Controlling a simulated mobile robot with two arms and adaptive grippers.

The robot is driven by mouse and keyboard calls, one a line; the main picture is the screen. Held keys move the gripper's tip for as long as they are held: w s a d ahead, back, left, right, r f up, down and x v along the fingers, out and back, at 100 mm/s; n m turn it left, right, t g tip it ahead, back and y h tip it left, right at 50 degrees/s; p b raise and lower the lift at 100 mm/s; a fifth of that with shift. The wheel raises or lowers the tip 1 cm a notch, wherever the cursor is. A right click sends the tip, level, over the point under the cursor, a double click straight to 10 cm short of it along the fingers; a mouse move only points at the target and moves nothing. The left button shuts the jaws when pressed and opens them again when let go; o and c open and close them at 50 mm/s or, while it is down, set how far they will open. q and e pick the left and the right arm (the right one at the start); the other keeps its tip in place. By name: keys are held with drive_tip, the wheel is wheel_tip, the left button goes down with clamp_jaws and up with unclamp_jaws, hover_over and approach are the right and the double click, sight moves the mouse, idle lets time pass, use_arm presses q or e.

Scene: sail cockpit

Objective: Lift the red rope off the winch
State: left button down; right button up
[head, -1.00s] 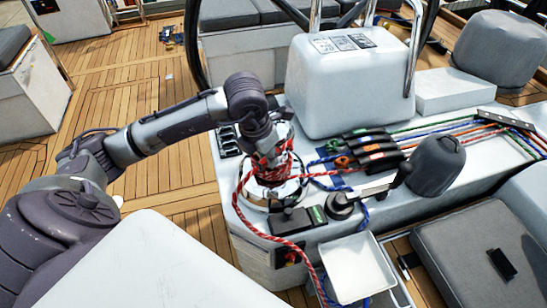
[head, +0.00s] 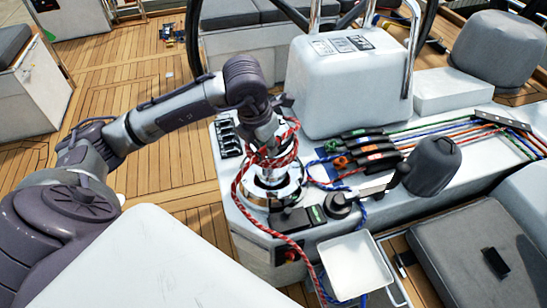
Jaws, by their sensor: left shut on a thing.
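The red rope (head: 240,188) has white flecks. Its loops bunch around my left gripper (head: 272,150), above the chrome winch (head: 272,182). My left gripper points down over the winch and is shut on the rope; its fingertips are largely hidden by the loops. The bare shiny drum of the winch shows below the bunch. One length of rope hangs down on the left of the winch, crosses its foot and runs down past the white tray. Another length leads right toward the rope clutches. My right gripper is not in view.
Black rope clutches (head: 368,150) with coloured levers stand right of the winch. A winch handle (head: 372,190) and a dark grey covered winch (head: 434,166) are beside them. A white tray (head: 355,262) is in front. The white pedestal (head: 345,85) rises close behind.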

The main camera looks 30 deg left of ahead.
use_arm(q)
drive_tip(key=shift+r, duration=0.15)
drive_tip(key=shift+r+p, duration=1.1)
drive_tip(key=shift+r, duration=0.9)
drive_tip(key=shift+r+p, duration=1.15)
drive_tip(key=shift+r, duration=0.95)
wheel_tip(320, 180, up, 4)
drive_tip(key=shift+r+p, duration=0.1)
drive_tip(key=shift+p, duration=1.1)
